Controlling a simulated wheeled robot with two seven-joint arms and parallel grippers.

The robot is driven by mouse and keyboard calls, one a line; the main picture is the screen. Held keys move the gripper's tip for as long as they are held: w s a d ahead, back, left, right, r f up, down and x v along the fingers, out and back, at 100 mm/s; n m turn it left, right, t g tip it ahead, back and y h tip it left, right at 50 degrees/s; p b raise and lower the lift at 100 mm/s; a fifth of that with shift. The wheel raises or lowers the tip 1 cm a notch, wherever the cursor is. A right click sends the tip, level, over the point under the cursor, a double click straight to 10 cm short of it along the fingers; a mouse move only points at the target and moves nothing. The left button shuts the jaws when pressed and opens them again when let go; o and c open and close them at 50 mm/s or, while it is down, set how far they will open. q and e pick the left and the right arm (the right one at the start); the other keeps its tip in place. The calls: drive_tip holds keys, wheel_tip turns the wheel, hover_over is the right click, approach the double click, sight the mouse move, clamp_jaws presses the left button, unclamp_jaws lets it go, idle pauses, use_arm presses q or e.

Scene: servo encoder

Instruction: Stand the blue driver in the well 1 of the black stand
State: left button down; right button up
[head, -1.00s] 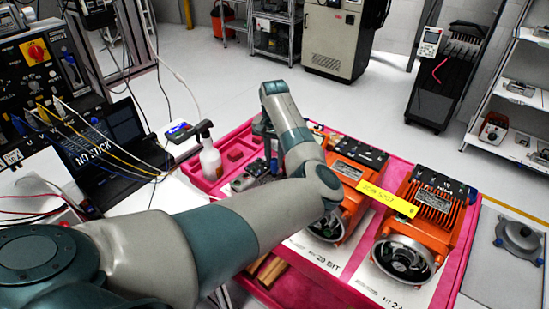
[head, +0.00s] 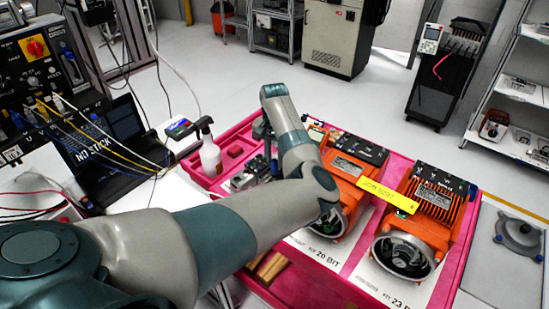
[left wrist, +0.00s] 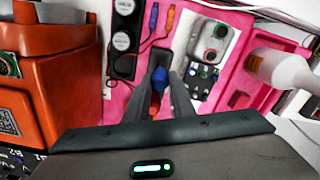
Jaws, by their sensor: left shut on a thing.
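My left gripper (left wrist: 160,92) is shut on the blue driver (left wrist: 157,78), whose blue part shows between the fingertips in the left wrist view; a small red part shows just below it. The black stand (left wrist: 122,65), with round wells and white labels, lies on the pink tray just left of the fingers. The well numbers are too small to read. In the head view my arm hides the stand and most of the gripper. My right gripper is not in view.
The pink tray (head: 240,132) holds two orange motors (head: 430,212) with a yellow label (head: 387,195) between them. A white bottle (head: 210,156) stands by its left edge. A grey box with red and green buttons (left wrist: 212,42) is right of the fingers.

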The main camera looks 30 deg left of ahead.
use_arm(q)
drive_tip(key=shift+f, duration=0.8)
drive_tip(key=c, duration=1.4)
unclamp_jaws()
drive_tip(key=shift+c, duration=0.4)
drive_tip(key=shift+r, duration=0.15)
drive_tip(key=shift+c, duration=0.2)
drive_tip(key=shift+r+p, duration=1.15)
drive_tip(key=shift+p, duration=0.15)
wheel_tip(320, 180, up, 3)
drive_tip(key=shift+f+p, duration=0.15)
drive_tip(key=shift+p, duration=1)
drive_tip(key=shift+r, duration=1.15)
